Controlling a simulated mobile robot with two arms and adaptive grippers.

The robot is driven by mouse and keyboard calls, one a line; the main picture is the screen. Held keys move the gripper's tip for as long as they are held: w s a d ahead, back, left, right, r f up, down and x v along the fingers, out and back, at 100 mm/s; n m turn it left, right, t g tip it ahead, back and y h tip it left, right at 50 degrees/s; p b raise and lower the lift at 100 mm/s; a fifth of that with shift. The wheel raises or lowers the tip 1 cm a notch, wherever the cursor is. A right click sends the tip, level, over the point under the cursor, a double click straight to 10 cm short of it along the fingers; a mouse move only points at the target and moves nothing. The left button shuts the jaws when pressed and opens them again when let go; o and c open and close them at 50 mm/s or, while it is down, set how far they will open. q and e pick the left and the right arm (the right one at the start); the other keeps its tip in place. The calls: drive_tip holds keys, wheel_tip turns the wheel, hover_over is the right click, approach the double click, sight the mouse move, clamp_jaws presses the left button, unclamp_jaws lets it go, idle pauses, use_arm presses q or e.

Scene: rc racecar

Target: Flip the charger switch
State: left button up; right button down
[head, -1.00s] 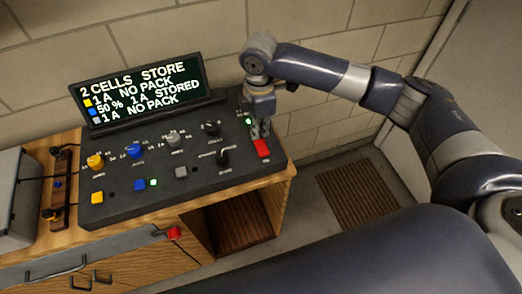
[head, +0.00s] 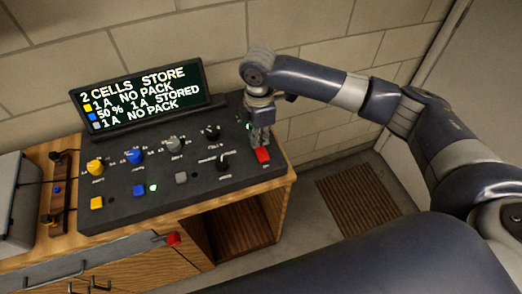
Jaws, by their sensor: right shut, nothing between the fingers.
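The charger is a dark sloped panel (head: 120,215) on a wooden bench. Its red switch (head: 263,155) sits at the panel's right side. My right gripper (head: 262,142) is shut and empty, pointing down with its fingertips at the upper edge of the red switch. The fingers hide part of the switch, so I cannot tell which way it is tilted or whether they touch it. A small green light (head: 247,127) glows beside the gripper. The charger's display (head: 140,95) is lit with text. My left gripper is not in view.
Several knobs, such as the blue knob (head: 134,156), and buttons, such as the yellow button (head: 97,203), lie left of the switch. A power strip (head: 57,188) is at the left. A brick wall (head: 300,30) stands close behind.

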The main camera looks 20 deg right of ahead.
sight(260, 147)
drive_tip(key=shift+f+b, duration=0.3)
drive_tip(key=shift+f, duration=0.8)
idle(1.0)
wheel_tip(260, 147, up, 7)
drive_tip(key=p, duration=0.8)
drive_tip(key=shift+r, duration=0.1)
idle(0.4)
